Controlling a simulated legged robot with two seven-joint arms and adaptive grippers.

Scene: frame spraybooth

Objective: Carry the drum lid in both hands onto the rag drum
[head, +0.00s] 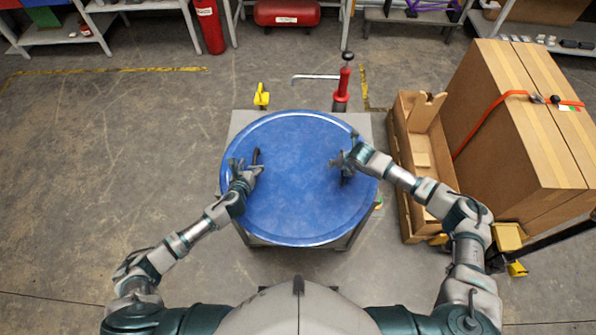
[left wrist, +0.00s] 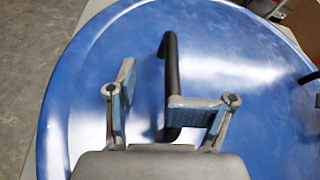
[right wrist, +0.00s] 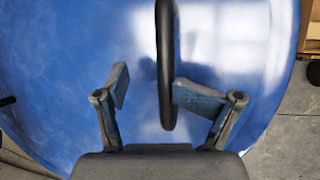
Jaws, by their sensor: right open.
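The drum lid (head: 300,205) is a wide blue disc with a raised rim, lying flat on a grey stand (head: 365,128). It has two black bar handles, the left one (head: 256,156) and the right one (head: 345,179). My left gripper (head: 252,172) is open at the left handle; in the left wrist view the handle (left wrist: 171,70) stands between the fingers, close to the right finger. My right gripper (head: 341,163) is open at the right handle; in the right wrist view the handle (right wrist: 165,60) runs between the fingers, near the right finger. I cannot make out the rag drum.
A red-handled tool (head: 343,85) and a yellow piece (head: 261,95) stand behind the lid. A wooden crate (head: 421,150) and a large strapped cardboard box (head: 515,130) are close on the right. Shelves line the back. The floor at left is clear.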

